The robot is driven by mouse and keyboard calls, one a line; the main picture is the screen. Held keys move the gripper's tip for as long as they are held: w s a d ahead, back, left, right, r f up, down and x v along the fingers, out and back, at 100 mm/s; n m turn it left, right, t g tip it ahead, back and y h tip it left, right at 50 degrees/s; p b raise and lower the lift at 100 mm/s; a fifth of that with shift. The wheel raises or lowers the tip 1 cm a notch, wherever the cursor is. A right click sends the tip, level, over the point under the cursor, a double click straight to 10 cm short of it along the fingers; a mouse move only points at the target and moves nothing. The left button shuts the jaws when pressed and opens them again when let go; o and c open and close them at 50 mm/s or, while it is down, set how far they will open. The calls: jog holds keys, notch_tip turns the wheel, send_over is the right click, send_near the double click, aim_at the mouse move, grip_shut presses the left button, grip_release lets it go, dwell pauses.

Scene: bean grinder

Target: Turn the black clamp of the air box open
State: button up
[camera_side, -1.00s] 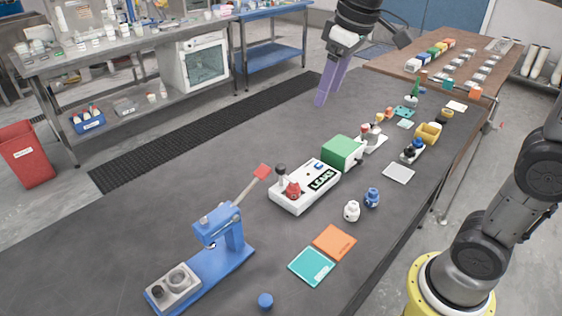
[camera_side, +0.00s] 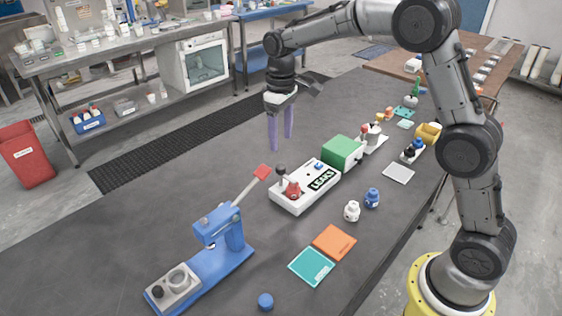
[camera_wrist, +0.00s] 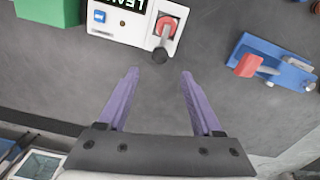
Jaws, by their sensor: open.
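The air box (camera_side: 304,187) is a white box with a dark label and a green block (camera_side: 343,152) at its right end. It also shows at the top of the wrist view (camera_wrist: 118,27). The clamp is a red part (camera_wrist: 168,24) with a grey lever ending in a black knob (camera_wrist: 160,56). In the side view the black knob (camera_side: 280,169) stands above and left of the red part (camera_side: 293,188). My gripper (camera_side: 281,142) has purple fingers, points down and is open and empty. In the wrist view the knob lies just beyond the fingertips (camera_wrist: 158,73), apart from them.
A blue press (camera_side: 227,232) with a red-tipped lever (camera_side: 262,172) stands front left of the box. A white bottle (camera_side: 352,211), a blue bottle (camera_side: 372,197), an orange pad (camera_side: 334,242) and a teal pad (camera_side: 311,266) lie in front. The table left of the box is clear.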

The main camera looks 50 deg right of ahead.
aim_at(281, 166)
notch_tip(281, 166, down, 9)
jog(key=shift+r, duration=0.2)
jog(key=shift+c, duration=0.4)
grip_shut()
